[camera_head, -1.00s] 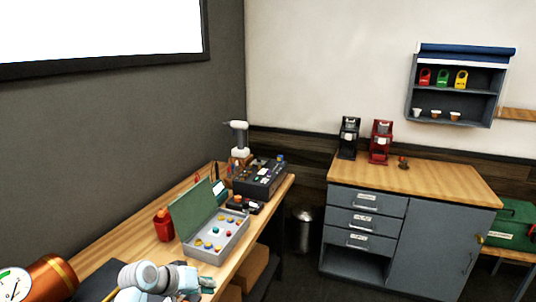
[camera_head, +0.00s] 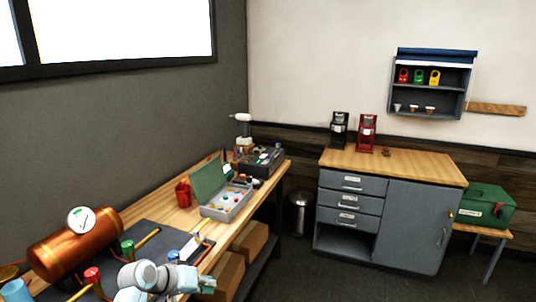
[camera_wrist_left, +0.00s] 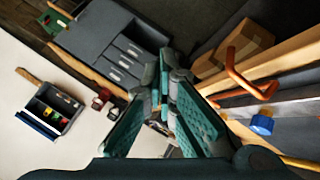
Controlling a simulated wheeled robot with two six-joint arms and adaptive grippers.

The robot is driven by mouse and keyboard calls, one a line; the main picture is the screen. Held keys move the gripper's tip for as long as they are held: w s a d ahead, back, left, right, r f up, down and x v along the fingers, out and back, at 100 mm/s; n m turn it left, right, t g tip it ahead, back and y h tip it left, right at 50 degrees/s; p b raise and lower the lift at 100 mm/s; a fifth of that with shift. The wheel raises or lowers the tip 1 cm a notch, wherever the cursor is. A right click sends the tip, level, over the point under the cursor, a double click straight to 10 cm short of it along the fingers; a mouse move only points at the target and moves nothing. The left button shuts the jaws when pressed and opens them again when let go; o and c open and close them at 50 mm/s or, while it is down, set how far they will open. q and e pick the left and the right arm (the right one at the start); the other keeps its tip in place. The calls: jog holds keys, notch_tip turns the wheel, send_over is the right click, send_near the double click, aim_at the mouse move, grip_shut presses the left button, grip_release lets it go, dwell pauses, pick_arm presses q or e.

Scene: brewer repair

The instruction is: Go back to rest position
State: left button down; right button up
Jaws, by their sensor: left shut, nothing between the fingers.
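My left gripper (camera_head: 208,284) is at the bottom of the head view, by the front edge of the wooden workbench (camera_head: 172,219). Its teal fingers also show in the left wrist view (camera_wrist_left: 162,108). The gripper is shut and holds nothing. My right gripper is not in either view.
On the bench are a copper boiler (camera_head: 75,248) with a gauge, a dark mat (camera_head: 150,240), a red cup (camera_head: 183,194) and an open grey box (camera_head: 228,205). Cardboard boxes (camera_head: 250,241) sit below. A grey cabinet (camera_head: 404,222) stands at right; dark floor lies between.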

pick_arm(q)
jog(key=s+a+f+n+g+y+b, duration=0.1)
jog(key=s+a+f+y, duration=0.1)
jog(key=s+f, duration=0.7)
jog(key=s+a+f+g+y+b, duration=0.1)
jog(key=s+a+f, duration=0.25)
jog(key=f, duration=0.95)
jog(key=s+a+f+n+g+y+b, duration=0.1)
jog(key=s+a+f+y, duration=0.1)
jog(key=s+f, duration=0.7)
jog(key=s+a+f+m+g+b, duration=0.1)
jog(key=s+f, duration=0.4)
jog(key=s, duration=0.6)
jog(key=s+a+f+m+g+y+b, duration=0.1)
jog(key=s+f, duration=0.5)
jog(key=s, duration=0.5)
jog(key=s+a+f+m, duration=0.1)
jog(key=s+f, duration=0.5)
jog(key=s, duration=0.5)
jog(key=shift+s+f+g+y+b, duration=0.15)
jog(key=shift+s+g+y+b, duration=0.1)
jog(key=shift+g+y+b, duration=0.15)
